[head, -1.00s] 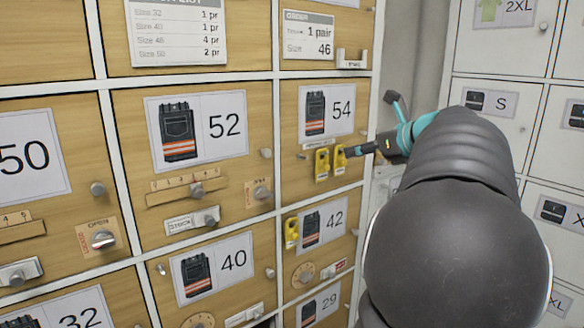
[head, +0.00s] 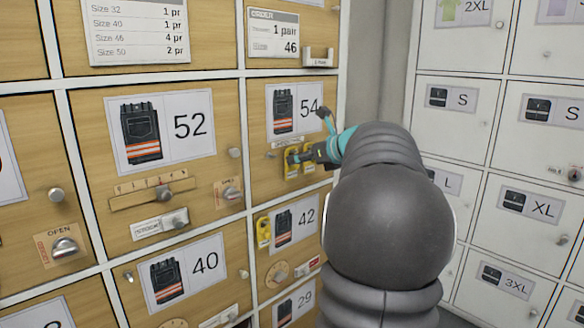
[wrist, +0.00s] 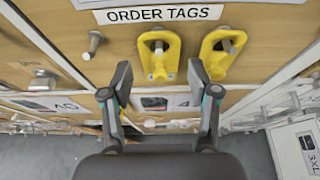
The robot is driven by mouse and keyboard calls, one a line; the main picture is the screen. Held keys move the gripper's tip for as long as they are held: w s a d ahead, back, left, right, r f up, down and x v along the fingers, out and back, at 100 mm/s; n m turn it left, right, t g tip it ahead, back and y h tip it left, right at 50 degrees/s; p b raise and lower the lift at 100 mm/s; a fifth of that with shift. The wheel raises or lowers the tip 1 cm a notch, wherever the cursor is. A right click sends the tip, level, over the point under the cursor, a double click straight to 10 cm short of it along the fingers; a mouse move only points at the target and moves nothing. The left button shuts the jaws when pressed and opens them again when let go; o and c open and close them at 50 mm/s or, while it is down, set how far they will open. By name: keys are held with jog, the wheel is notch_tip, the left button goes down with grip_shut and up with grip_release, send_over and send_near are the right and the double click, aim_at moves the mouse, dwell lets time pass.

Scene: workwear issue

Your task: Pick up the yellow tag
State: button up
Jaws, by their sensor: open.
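Two yellow tags hang side by side from pegs under a label reading "ORDER TAGS" in the wrist view, the left tag (wrist: 158,58) and the right tag (wrist: 222,52). In the head view they hang below the 54 picture, the left tag (head: 290,163) partly behind my gripper. My gripper (wrist: 160,78) is open and empty. Its fingers point at the panel, with the left tag lined up between them. The right fingertip is close to the right tag's left side; I cannot tell if they touch. Another yellow tag (head: 263,232) hangs beside the 42 picture.
A bare knob (wrist: 93,42) sticks out left of the tags. The 54 and 42 doors carry more knobs and a dial (head: 278,273). White lockers (head: 500,130) stand at the right, across a corner.

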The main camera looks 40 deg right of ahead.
aim_at(291, 172)
jog(key=x, duration=0.2)
jog(key=shift+w+f, duration=0.2)
jog(key=shift+w, duration=0.1)
jog(key=c, duration=0.6)
